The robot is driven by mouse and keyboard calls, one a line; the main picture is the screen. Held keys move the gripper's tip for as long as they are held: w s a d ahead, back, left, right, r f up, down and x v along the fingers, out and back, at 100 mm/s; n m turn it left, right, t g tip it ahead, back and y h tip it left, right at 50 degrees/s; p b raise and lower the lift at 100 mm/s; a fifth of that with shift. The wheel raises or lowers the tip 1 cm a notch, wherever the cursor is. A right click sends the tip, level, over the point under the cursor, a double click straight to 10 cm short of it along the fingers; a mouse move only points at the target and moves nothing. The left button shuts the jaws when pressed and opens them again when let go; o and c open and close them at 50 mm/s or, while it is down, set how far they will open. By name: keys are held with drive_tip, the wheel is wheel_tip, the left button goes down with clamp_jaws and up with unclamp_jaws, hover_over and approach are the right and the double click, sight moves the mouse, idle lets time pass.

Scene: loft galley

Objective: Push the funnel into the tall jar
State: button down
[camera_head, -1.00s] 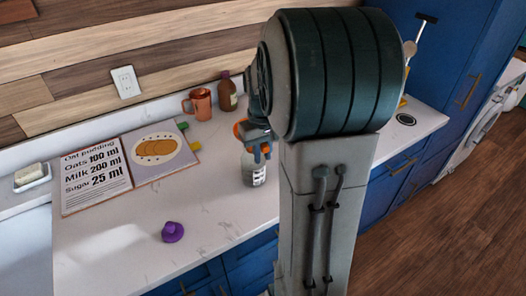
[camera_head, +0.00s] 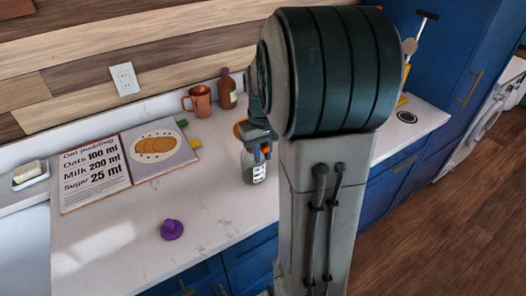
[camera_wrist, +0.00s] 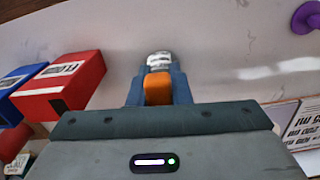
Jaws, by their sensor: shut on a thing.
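A tall clear jar (camera_head: 254,172) with a white marked label stands upright on the white counter. It also shows beyond my fingertips in the wrist view (camera_wrist: 158,62). My gripper (camera_head: 258,155) is over the jar's top, its blue fingers shut on an orange piece (camera_wrist: 158,92), which looks like part of the funnel. An orange rim (camera_head: 240,129) shows beside the gripper in the head view. The funnel's spout and the jar's mouth are hidden by the gripper, so I cannot tell how deep the funnel sits.
A purple knobbed object (camera_head: 172,230) lies front left. The wrist view shows a red flour box (camera_wrist: 62,86) and a blue box (camera_wrist: 18,82). Counter between book and jar is clear.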

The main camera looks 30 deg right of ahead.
drive_tip(key=shift+f, duration=0.15)
drive_tip(key=shift+f+b, duration=0.45)
drive_tip(key=shift+b, duration=0.05)
drive_tip(key=shift+f, duration=0.15)
idle(1.4)
drive_tip(key=c, duration=0.8)
unclamp_jaws()
drive_tip(key=shift+o, duration=0.2)
drive_tip(key=shift+r+p, duration=2.5)
drive_tip(key=shift+r, duration=1.05)
